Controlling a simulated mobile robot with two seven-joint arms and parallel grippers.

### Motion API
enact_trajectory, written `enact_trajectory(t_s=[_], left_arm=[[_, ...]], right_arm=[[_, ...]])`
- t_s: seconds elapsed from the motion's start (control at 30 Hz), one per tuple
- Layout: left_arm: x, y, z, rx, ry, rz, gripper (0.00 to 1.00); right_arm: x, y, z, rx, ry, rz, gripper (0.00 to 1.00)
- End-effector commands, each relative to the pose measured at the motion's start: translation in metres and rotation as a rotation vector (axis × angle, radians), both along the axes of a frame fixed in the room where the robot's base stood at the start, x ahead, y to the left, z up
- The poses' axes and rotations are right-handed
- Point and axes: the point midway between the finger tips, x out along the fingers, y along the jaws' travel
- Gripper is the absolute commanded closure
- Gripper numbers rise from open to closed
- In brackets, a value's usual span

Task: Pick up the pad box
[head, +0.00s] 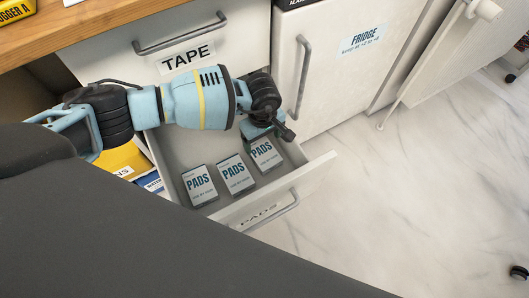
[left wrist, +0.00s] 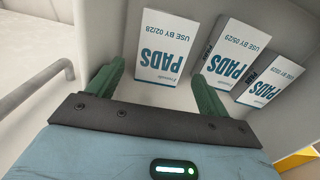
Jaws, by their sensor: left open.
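Three white pad boxes with blue PADS lettering are in the open drawer (head: 178,150). In the head view they are a left box (head: 199,185), a middle box (head: 236,174) and a right box (head: 265,154). My left gripper (head: 277,134) is over the drawer at the right box and hides part of its top end. In the left wrist view my left gripper (left wrist: 157,74) is open and empty. The box reading USE BY 02/28 (left wrist: 166,48) lies ahead between its green fingers. The USE BY 05/29 box (left wrist: 232,56) and the third box (left wrist: 268,82) are to the right.
The drawer front (head: 262,208) has a handle (head: 276,212), also in the left wrist view (left wrist: 35,84). Yellow and blue items (head: 125,160) are at the drawer's left. The TAPE drawer (head: 215,40) and the fridge (head: 345,60) stand behind.

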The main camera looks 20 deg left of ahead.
Motion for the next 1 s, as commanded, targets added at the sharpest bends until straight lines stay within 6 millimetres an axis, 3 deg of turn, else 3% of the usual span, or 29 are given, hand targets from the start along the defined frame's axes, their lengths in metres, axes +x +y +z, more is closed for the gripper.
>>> enact_trajectory(t_s=[0.1,0.37,0.7,0.97,1.0], left_arm=[[-0.001,0.000,-0.014,0.000,0.002,0.000,0.21],[-0.002,-0.001,-0.020,0.000,0.001,0.000,0.21],[-0.007,-0.003,-0.064,0.000,0.004,0.002,0.21],[-0.006,-0.003,-0.067,-0.001,0.000,0.000,0.21],[-0.006,-0.003,-0.067,-0.001,-0.001,0.000,0.25]], right_arm=[[-0.001,-0.001,-0.005,-0.001,0.004,0.000,0.64],[-0.001,-0.001,-0.006,-0.001,0.005,-0.001,0.64],[-0.005,-0.002,-0.021,-0.001,0.019,-0.001,0.64],[-0.005,-0.002,-0.021,-0.003,0.019,-0.001,0.64],[-0.005,-0.002,-0.021,-0.003,0.019,-0.001,0.64]])
